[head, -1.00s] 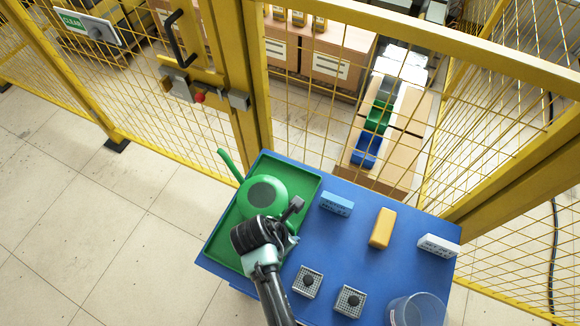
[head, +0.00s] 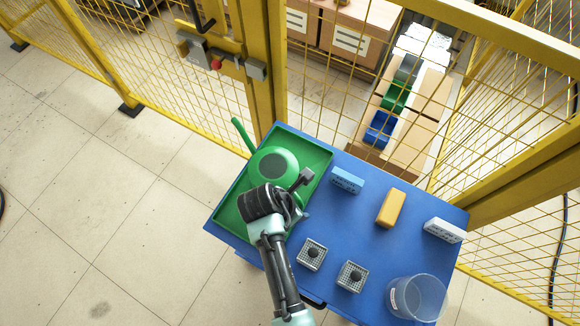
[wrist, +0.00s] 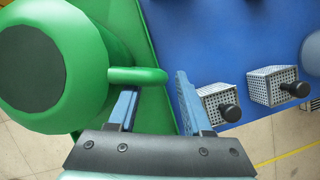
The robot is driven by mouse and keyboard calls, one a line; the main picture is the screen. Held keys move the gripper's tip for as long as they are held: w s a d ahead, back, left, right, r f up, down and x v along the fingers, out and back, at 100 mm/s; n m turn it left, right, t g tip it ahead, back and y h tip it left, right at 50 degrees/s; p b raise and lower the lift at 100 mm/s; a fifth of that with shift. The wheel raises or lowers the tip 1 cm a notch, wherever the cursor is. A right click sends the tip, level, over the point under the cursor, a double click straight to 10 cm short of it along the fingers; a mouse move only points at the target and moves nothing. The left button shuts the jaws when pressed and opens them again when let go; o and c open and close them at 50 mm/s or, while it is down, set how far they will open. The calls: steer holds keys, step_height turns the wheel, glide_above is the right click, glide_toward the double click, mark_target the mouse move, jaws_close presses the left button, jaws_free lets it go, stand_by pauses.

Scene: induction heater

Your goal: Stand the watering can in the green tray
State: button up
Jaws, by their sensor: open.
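The green watering can (head: 272,166) is in the green tray (head: 308,144) at the left of the blue table. Its dark round face points up towards the head camera, and its spout points to the upper left. The can looks upright, but its base is hidden. My gripper (wrist: 156,84) is open at the can's handle (wrist: 137,75). In the wrist view the loop of the handle reaches between the fingers, close to the left one. In the head view my wrist hides the near side of the can and part of the tray.
On the blue table (head: 330,215) are a blue box (head: 346,180), a yellow block (head: 391,208), a white box (head: 443,230), two perforated grey blocks (head: 312,254) (head: 352,277) and a clear tub (head: 417,298). A yellow mesh fence (head: 165,100) stands behind.

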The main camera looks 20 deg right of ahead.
steer(key=v, duration=1.1)
steer(key=w+a+r+m+t, duration=0.1)
steer(key=w+r+m+t, duration=0.25)
steer(key=w+r, duration=0.45)
steer(key=w+a+r+m+t+y, duration=0.1)
steer(key=w+r+m+t, duration=0.3)
steer(key=r, duration=0.8)
steer(key=w+a+r+m+t, duration=0.25)
steer(key=w+r+t, duration=0.4)
steer(key=r, duration=0.45)
step_height(320, 180, up, 16)
steer(key=s+a+m+t+y, duration=0.1)
steer(key=m+t, duration=0.4)
steer(key=s+a+r+m+t+y, duration=0.1)
steer(key=s+r+m+t, duration=0.2)
steer(key=s+r, duration=0.3)
steer(key=s+a+r+m+t+y, duration=0.1)
steer(key=s+r+m+t, duration=0.2)
steer(key=r, duration=1)
steer(key=s+t, duration=0.1)
steer(key=s, duration=0.2)
steer(key=shift+s, duration=0.2)
steer(key=shift+d+f, duration=0.1)
